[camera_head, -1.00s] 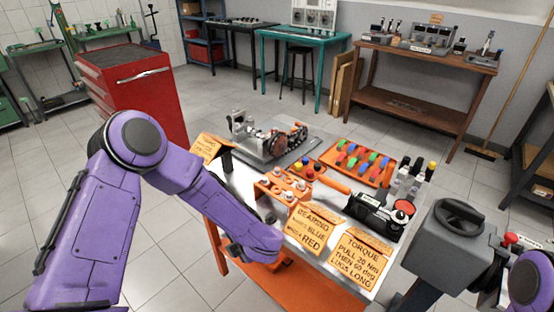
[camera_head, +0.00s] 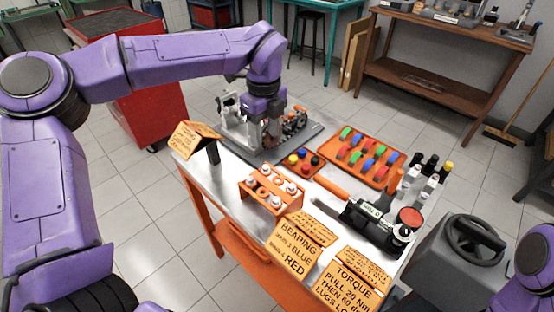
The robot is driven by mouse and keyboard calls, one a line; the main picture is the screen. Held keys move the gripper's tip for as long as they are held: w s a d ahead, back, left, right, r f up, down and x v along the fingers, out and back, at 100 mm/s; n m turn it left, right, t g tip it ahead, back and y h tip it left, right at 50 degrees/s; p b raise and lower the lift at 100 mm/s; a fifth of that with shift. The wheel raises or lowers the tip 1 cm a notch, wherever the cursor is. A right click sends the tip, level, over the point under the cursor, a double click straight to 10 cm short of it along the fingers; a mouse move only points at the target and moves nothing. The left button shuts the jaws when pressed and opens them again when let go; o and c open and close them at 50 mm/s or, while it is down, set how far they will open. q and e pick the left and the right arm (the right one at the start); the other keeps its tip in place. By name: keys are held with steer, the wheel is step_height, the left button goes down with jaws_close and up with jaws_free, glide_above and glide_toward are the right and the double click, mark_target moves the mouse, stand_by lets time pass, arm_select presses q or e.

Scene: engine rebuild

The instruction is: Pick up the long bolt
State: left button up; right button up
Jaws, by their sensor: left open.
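An orange bolt rack (camera_head: 262,201) stands on the metal-topped table, with several pale bolt heads (camera_head: 278,172) showing on top. The shafts are hidden, so I cannot tell which bolt is the long one. My left gripper (camera_head: 264,137) points down over the engine assembly (camera_head: 233,124), behind the rack and apart from it. It is open, and I see no bolt between its fingers. The engine partly blends with the fingers, so contact is unclear. My right arm (camera_head: 535,262) shows only at the lower right edge; its gripper is out of view.
An orange tray of coloured shells (camera_head: 380,182) and a small tray of coloured caps (camera_head: 302,162) lie right of the engine. A torque wrench (camera_head: 372,222) lies along the right side. Sign cards (camera_head: 295,254) stand along the front edge. A tent sign (camera_head: 197,138) stands at left.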

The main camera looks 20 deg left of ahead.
mark_target(265, 166)
arm_select(q)
steer(key=f+p, duration=0.2)
steer(key=f, duration=0.7)
steer(key=shift+s+p, duration=0.2)
steer(key=shift+p, duration=0.1)
steer(key=shift+f, duration=0.45)
jaws_close()
arm_select(e)
steer(key=r, duration=0.2)
steer(key=shift+w+a+r, duration=0.1)
steer(key=shift+w+r, duration=0.1)
steer(key=shift+r, duration=0.15)
